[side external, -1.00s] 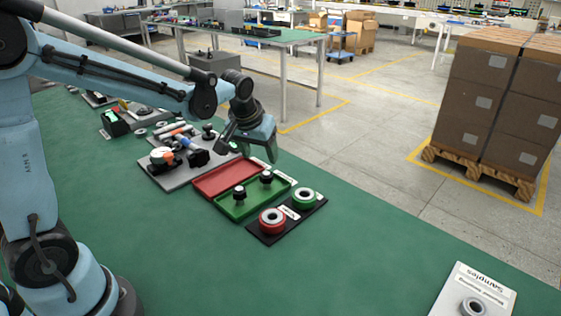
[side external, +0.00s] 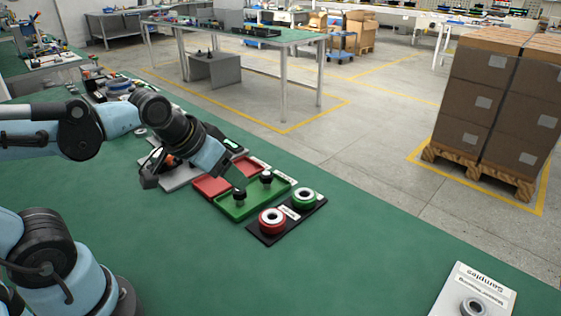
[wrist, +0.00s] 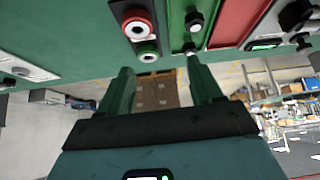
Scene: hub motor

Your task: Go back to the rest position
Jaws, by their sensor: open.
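My gripper (side external: 226,177) is open, with nothing visible between its fingers. In the side view it tilts down to the right, and its blue body overlaps the red tray (side external: 208,187). The wrist view shows the two fingers (wrist: 160,84) spread apart, with bench and floor beyond. A green tray (side external: 229,212) holds two black-capped pieces (side external: 239,194). A black plate (side external: 264,238) carries a red ring (side external: 271,221) and a green ring (side external: 303,198). No marker of the rest position shows.
A grey fixture plate (side external: 176,184) with parts lies behind my gripper, partly hidden. The front of the green bench (side external: 300,280) is clear. Stacked boxes (side external: 497,100) on a pallet stand on the floor beyond.

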